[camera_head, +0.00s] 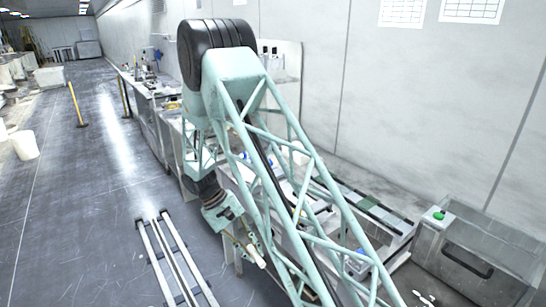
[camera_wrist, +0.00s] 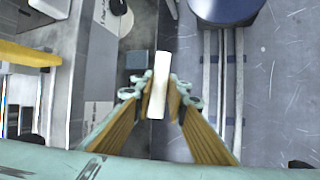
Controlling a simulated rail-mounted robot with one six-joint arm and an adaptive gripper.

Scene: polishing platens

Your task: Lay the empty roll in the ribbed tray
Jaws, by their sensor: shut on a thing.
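My gripper (camera_wrist: 158,98) is shut on a white roll (camera_wrist: 160,84), seen between the two yellow-padded fingers in the wrist view. The roll sticks out beyond the fingertips. In the head view the roll (camera_head: 257,256) shows as a small white cylinder at the end of my gripper (camera_head: 246,243), low and beside the bench, over the aisle side. I cannot pick out a ribbed tray for certain in either view; my arm hides part of the bench.
A long bench runs along the wall, with grey and green panels (camera_head: 365,205) at right. A clear-walled tank (camera_head: 480,255) with a green knob stands at lower right. Rails (camera_head: 172,262) lie on the floor.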

